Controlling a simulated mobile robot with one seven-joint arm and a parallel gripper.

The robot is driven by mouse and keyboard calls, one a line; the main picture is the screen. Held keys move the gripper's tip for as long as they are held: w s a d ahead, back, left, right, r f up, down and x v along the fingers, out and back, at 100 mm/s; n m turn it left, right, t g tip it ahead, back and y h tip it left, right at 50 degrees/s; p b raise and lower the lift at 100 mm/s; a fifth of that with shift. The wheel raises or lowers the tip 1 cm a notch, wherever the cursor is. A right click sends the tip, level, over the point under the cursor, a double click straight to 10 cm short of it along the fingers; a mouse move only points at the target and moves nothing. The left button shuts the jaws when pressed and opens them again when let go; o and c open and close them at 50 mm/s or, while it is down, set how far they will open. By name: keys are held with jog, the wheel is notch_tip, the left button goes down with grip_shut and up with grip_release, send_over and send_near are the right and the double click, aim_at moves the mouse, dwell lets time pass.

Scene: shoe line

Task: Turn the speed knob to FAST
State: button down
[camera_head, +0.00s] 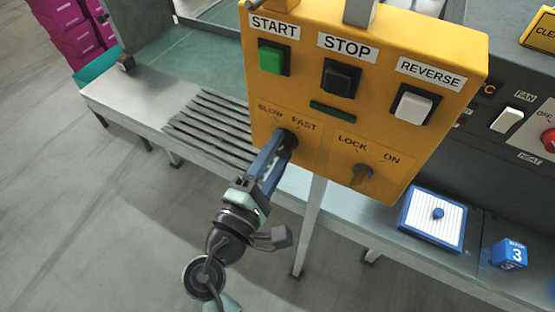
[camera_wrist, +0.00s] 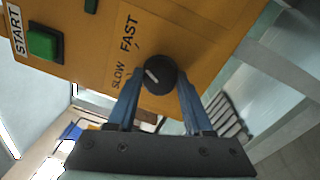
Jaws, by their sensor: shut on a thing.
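The black speed knob (camera_head: 292,137) sits on the lower left of the yellow control panel (camera_head: 325,120), below the SLOW and FAST labels. In the wrist view, the round knob (camera_wrist: 160,73) shows a short white pointer mark on its face. The mark lies on the side facing the labels, slanted; I cannot tell exactly which label it points at. My gripper (camera_head: 282,145) is shut on the knob, with one blue finger on each side. The fingers (camera_wrist: 158,86) hide part of the knob's edges.
The green START button (camera_head: 272,59), black STOP button (camera_head: 340,77) and white REVERSE button (camera_head: 412,106) are above. The LOCK/ON switch (camera_head: 361,174) is right of the knob. A slatted conveyor section (camera_head: 212,125) lies behind. Open floor lies at lower left.

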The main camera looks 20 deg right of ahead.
jog(key=shift+m+b, duration=0.45)
jog(key=shift+m, duration=0.15)
jog(key=shift+c, duration=1.4)
grip_release()
jog(key=shift+d, duration=0.1)
jog(key=b+v, duration=0.2)
jog(key=v, duration=1.1)
